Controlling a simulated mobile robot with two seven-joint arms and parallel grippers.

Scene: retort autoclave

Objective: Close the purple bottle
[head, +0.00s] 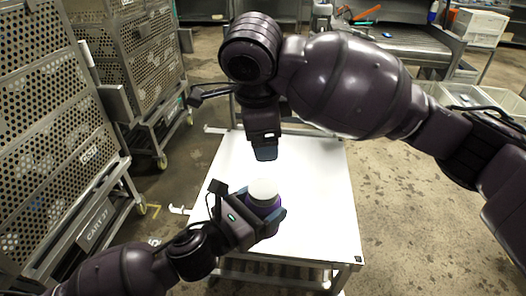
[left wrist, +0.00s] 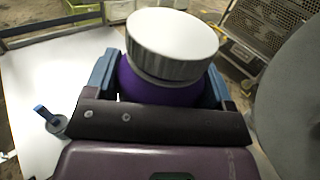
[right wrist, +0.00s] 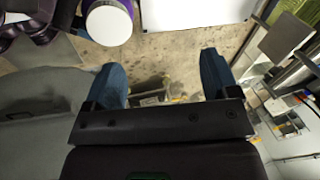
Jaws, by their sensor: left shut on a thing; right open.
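The purple bottle (head: 262,204) is upright above the white table, with a white lid (head: 263,190) on its top. My left gripper (head: 268,222) is shut on the bottle's body. In the left wrist view, the bottle (left wrist: 150,88) sits between the blue fingers, and the ribbed lid (left wrist: 172,45) covers its mouth; whether it is screwed tight cannot be told. My right gripper (head: 266,152) points down behind the bottle. In the right wrist view, its fingers (right wrist: 162,82) are apart with nothing between them, and the lid (right wrist: 109,23) is off to the upper left.
Perforated metal carts (head: 55,115) stand close on the left. Floor is open right of the table.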

